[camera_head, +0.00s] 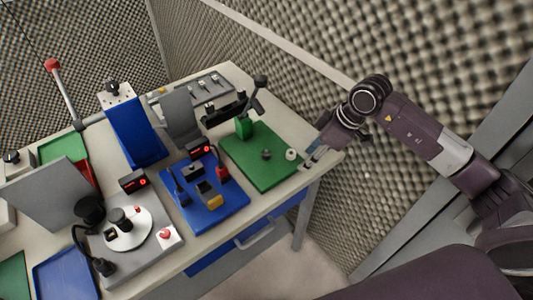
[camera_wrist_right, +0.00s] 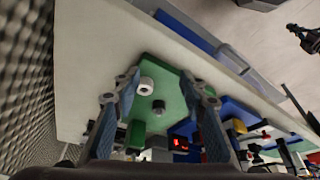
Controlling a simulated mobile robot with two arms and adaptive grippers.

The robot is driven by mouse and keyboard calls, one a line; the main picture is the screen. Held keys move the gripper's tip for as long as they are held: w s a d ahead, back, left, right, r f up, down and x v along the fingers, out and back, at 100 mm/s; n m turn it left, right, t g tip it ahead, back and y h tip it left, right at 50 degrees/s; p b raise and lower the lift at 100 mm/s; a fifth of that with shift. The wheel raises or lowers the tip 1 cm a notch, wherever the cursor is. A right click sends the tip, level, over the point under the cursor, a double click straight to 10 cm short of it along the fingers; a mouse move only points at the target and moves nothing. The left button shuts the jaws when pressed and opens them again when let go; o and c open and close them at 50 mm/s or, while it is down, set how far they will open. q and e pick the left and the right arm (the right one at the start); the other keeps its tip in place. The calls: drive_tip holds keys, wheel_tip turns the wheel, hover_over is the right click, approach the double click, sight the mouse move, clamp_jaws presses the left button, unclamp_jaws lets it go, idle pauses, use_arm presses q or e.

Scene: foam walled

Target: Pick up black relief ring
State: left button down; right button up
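The black relief ring is most likely the small dark round piece (camera_head: 266,154) on the green board (camera_head: 250,172) at the right end of the bench. A white ring (camera_head: 290,154) lies to its right. My right gripper (camera_head: 311,160) is above the bench's right edge, to the right of both pieces. In the right wrist view my right gripper (camera_wrist_right: 160,88) is open and empty. Between and beyond its fingers show the dark piece (camera_wrist_right: 158,107) and the white ring (camera_wrist_right: 147,84) on the green board (camera_wrist_right: 152,67). My left gripper is not in view.
A green lever stand (camera_head: 244,127) with a black handle rises from the board's back. A blue board (camera_head: 207,213) with small parts and a red display stands left of it. A foam wall (camera_head: 410,140) runs close behind my right arm.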

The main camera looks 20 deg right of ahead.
sight(267, 150)
drive_tip(key=w+a, duration=0.1)
drive_tip(key=a, duration=0.1)
drive_tip(key=w+a+p, duration=0.1)
drive_tip(key=w+a, duration=0.1)
drive_tip(key=w+a+p, duration=0.1)
drive_tip(key=w+a, duration=0.1)
drive_tip(key=shift+a+r, duration=0.15)
drive_tip(key=shift+a, duration=0.05)
drive_tip(key=shift+w+a+r+p, duration=0.1)
drive_tip(key=shift+w+a+p, duration=0.5)
drive_tip(key=shift+w+a, duration=0.5)
drive_tip(key=x, duration=0.2)
drive_tip(key=shift+a+f, duration=0.2)
drive_tip(key=shift+f, duration=0.05)
drive_tip(key=shift+w+f, duration=0.15)
drive_tip(key=shift+f, duration=0.25)
drive_tip(key=c, duration=0.9)
